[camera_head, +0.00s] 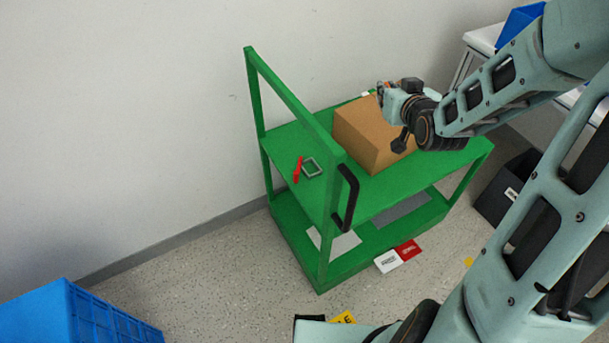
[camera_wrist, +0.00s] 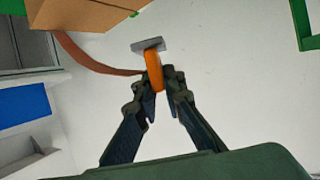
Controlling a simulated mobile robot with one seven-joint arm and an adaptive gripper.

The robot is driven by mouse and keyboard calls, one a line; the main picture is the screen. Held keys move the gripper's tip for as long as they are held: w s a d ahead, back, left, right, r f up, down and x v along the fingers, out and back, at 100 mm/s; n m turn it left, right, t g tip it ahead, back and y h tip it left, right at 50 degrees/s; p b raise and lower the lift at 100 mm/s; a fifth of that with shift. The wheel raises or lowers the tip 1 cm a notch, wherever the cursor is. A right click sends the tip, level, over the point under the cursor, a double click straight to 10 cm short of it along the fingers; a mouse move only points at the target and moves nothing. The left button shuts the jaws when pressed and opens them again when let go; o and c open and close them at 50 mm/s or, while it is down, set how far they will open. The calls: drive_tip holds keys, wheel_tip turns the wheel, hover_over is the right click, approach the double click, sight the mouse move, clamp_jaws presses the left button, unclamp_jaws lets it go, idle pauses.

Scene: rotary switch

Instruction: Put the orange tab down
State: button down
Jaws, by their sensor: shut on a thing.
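The orange tab (camera_wrist: 153,72) shows in the wrist view as a narrow upright piece between my fingertips. A grey plate (camera_wrist: 147,45) sits at its far end, and the two appear joined. My gripper (camera_wrist: 160,82) is shut on the orange tab, with its fingers on either side of it. In the head view my gripper (camera_head: 382,93) is above the cardboard box on the green cart, towards the wall. The orange tab cannot be made out there.
The green cart (camera_head: 285,140) carries a cardboard box (camera_head: 370,145), a red piece (camera_head: 297,169) and a small greenish frame (camera_head: 312,167). A black handle (camera_head: 346,197) is on its near post. A blue crate (camera_head: 75,315) stands at lower left. The cart's left top is mostly clear.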

drive_tip(key=s+a+f+n+g+y+b, duration=0.1)
drive_tip(key=s+f+n+y+b, duration=0.1)
drive_tip(key=f, duration=0.3)
drive_tip(key=s+a+f+n+y+b, duration=0.1)
drive_tip(key=s+a+f+b, duration=0.1)
drive_tip(key=f, duration=0.3)
drive_tip(key=n+g+y+b, duration=0.1)
drive_tip(key=n+y+b, duration=0.1)
drive_tip(key=b, duration=0.6)
hover_over(310, 170)
drive_tip(key=f, duration=1.3)
drive_tip(key=shift+d, duration=0.3)
drive_tip(key=shift+w+a+f, duration=0.1)
drive_tip(key=shift+a+f, duration=0.05)
drive_tip(key=shift+f, duration=0.2)
wheel_tip(310, 170, down, 2)
drive_tip(key=shift+a+f+b, duration=0.1)
drive_tip(key=shift+f+b, duration=0.15)
drive_tip(key=shift+b, duration=0.3)
drive_tip(key=shift+f, duration=0.5)
drive_tip(key=c, duration=2.1)
unclamp_jaws()
drive_tip(key=shift+o, duration=0.3)
drive_tip(key=shift+f, duration=0.1)
